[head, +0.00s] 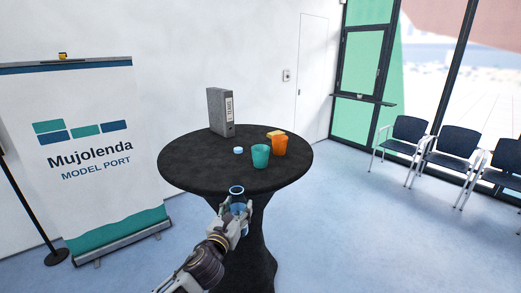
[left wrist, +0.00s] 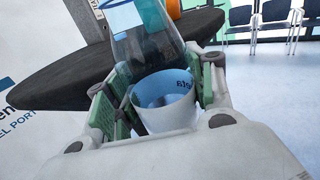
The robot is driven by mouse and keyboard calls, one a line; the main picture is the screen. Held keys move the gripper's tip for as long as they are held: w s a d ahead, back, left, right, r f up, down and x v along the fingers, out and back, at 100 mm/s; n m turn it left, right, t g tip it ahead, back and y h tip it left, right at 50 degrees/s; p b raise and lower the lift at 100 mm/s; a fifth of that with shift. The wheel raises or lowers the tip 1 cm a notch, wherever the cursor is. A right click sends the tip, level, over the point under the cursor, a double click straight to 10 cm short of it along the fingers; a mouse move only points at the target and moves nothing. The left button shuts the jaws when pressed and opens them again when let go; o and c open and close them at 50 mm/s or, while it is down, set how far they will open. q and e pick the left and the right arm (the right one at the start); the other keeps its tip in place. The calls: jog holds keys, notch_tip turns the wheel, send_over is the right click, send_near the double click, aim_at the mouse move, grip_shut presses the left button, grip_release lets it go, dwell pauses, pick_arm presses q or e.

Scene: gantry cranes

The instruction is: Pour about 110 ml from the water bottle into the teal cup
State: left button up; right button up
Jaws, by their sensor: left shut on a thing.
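My left gripper (head: 233,212) is shut on the water bottle (head: 237,191), a clear bluish bottle with an open top. It holds the bottle in front of the table's near edge, roughly upright as far as I can tell. In the left wrist view the bottle (left wrist: 143,45) stands between the green-padded fingers (left wrist: 155,98), with a white label band low on it. The water level is not clear. The teal cup (head: 260,157) stands upright on the round black table (head: 195,165), beyond the bottle and slightly right, apart from it. My right gripper is not in view.
An orange cup (head: 279,147) stands close right of the teal cup, with a yellow item (head: 273,134) behind. A small light-blue cap-like disc (head: 238,150) lies left of the teal cup. A grey binder (head: 216,112) stands at the back. The table's left side is clear.

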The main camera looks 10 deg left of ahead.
pick_arm(q)
jog(key=w+d+r+m+h, duration=0.1)
jog(key=w+r+h, duration=0.1)
jog(key=r, duration=1.3)
jog(key=w+d+r+m+h+b, duration=0.1)
jog(key=w+r, duration=0.3)
jog(key=r, duration=1.1)
jog(key=shift+w+d+m+g+h, duration=0.2)
jog(key=shift+d+m+g+h, duration=0.25)
jog(key=shift+d+h, duration=0.3)
jog(key=shift+a+h, duration=0.1)
jog(key=shift+h, duration=0.15)
jog(key=shift+w+f+m+h+b, duration=0.1)
jog(key=shift+w+m+h+b, duration=0.25)
jog(key=shift+m, duration=0.1)
jog(key=d+f+m+g+h, duration=0.2)
jog(key=f+h, duration=0.1)
jog(key=f, duration=0.4)
jog(key=w+d+f+m+g+h, duration=0.1)
jog(key=d+f+m+g+h, duration=0.1)
jog(key=f, duration=0.4)
jog(key=shift+w+f+h, duration=0.25)
jog(key=shift+f+h, duration=0.1)
jog(key=shift+h, duration=0.1)
dwell(1.5)
jog(key=shift+s+d+f+m, duration=0.1)
jog(key=shift+f+m, duration=0.1)
jog(key=shift+m, duration=0.1)
